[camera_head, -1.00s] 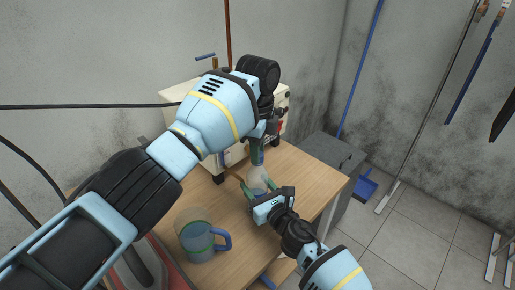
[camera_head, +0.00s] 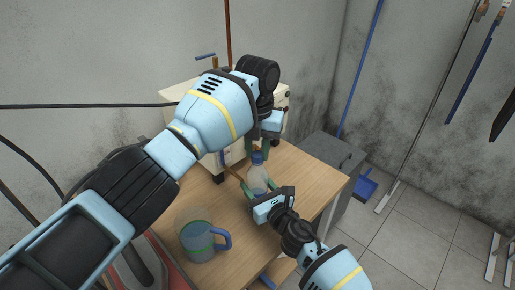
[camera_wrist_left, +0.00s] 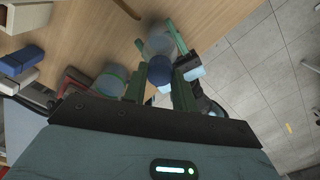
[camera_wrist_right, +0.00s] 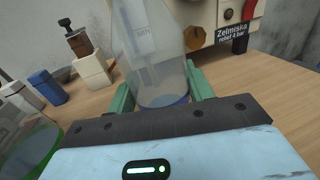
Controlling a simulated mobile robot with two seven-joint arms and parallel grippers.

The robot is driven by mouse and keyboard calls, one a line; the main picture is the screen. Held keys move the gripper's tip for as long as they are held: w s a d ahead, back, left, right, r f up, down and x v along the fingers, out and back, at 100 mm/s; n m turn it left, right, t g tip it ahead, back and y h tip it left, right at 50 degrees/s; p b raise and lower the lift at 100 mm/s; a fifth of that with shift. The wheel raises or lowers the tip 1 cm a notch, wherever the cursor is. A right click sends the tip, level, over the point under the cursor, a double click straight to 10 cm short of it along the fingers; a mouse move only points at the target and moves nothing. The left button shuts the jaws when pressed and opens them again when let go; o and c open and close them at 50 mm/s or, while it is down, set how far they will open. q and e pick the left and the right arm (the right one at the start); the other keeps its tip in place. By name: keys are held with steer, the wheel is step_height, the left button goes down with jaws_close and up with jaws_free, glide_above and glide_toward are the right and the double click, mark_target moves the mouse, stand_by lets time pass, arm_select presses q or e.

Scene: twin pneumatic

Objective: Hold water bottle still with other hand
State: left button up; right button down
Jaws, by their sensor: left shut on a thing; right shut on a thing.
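The water bottle (camera_head: 257,179), clear with a blue cap (camera_head: 257,158), stands upright on the wooden table. My right gripper (camera_head: 262,192) is shut on its lower body; in the right wrist view the fingers (camera_wrist_right: 162,92) flank the clear bottle (camera_wrist_right: 155,50) just above its blue base. My left gripper (camera_head: 258,150) comes from above and is shut on the cap; in the left wrist view the blue cap (camera_wrist_left: 159,70) is between its green fingers (camera_wrist_left: 160,85). The bottle's top is out of the right wrist view.
A cream machine (camera_head: 180,96) is at the back against the wall. Small blue and white items (camera_wrist_right: 90,70) stand on the table. A grey cabinet (camera_head: 333,152) is right of the table.

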arm_select(q)
steer(key=shift+m, duration=0.6)
steer(key=o, duration=0.9)
steer(key=shift+o, duration=0.2)
steer(key=shift+r, duration=2.25)
steer(key=shift+c, duration=0.4)
